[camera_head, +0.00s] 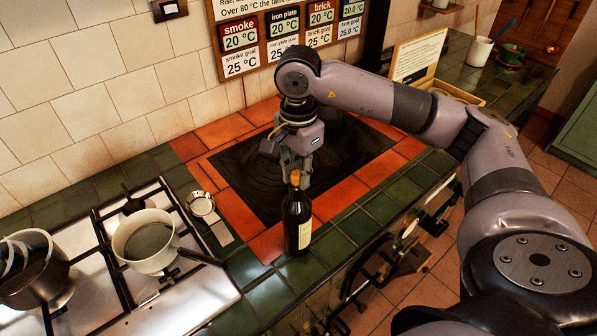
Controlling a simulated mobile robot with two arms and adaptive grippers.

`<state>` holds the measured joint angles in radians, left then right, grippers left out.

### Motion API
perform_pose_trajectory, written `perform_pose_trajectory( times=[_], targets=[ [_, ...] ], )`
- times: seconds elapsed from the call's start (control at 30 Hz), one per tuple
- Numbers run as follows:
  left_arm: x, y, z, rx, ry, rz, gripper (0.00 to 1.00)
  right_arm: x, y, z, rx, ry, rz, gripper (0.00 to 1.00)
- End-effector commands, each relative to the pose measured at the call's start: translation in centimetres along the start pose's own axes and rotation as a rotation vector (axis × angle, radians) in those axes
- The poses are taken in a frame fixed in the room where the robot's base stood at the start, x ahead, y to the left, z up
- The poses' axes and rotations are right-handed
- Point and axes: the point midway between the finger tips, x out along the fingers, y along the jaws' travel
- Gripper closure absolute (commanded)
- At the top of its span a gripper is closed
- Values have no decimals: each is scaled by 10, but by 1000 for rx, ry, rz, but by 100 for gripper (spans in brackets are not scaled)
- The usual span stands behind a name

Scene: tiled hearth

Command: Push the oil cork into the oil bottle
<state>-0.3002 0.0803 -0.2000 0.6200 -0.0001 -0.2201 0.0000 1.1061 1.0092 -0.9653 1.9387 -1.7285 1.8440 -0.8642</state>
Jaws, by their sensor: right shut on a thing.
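The oil bottle (298,226) is dark with a pale label and stands upright on the green tiled edge in front of the hearth plate. The oil cork (295,178) shows as a small tan-orange piece at the top of the bottle neck. My right gripper (294,174) points down over the bottle top, with its fingers shut around the cork. Whether the cork sits in the neck or only rests on it, I cannot tell. My left gripper is not in view.
A black iron plate (345,155) framed by orange tiles lies behind the bottle. A gas hob with a white saucepan (150,240) and a dark pot (30,270) is at the left. A small round dial (201,204) lies between hob and plate. Green tiles right of the bottle are clear.

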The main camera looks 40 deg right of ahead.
Motion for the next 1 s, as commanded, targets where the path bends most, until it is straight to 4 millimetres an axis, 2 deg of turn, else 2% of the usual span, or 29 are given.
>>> perform_pose_trajectory(
  times=[0.1, 0.13, 0.47, 0.67, 0.87, 1.0],
  targets=[
    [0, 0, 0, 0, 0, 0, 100, 0, 0, 0, -1, 0, 1, 91],
    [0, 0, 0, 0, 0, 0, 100, 0, 0, 0, -1, 0, 1, 79],
    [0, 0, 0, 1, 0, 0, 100, 0, 0, 0, 0, 0, 1, 57],
    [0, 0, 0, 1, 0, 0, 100, 0, 0, 0, 0, 0, 0, 56],
    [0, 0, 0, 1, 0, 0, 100, 0, 0, 0, 0, 0, 0, 45],
    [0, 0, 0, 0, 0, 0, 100, 0, 0, 0, 0, 0, 0, 45]
  ],
)
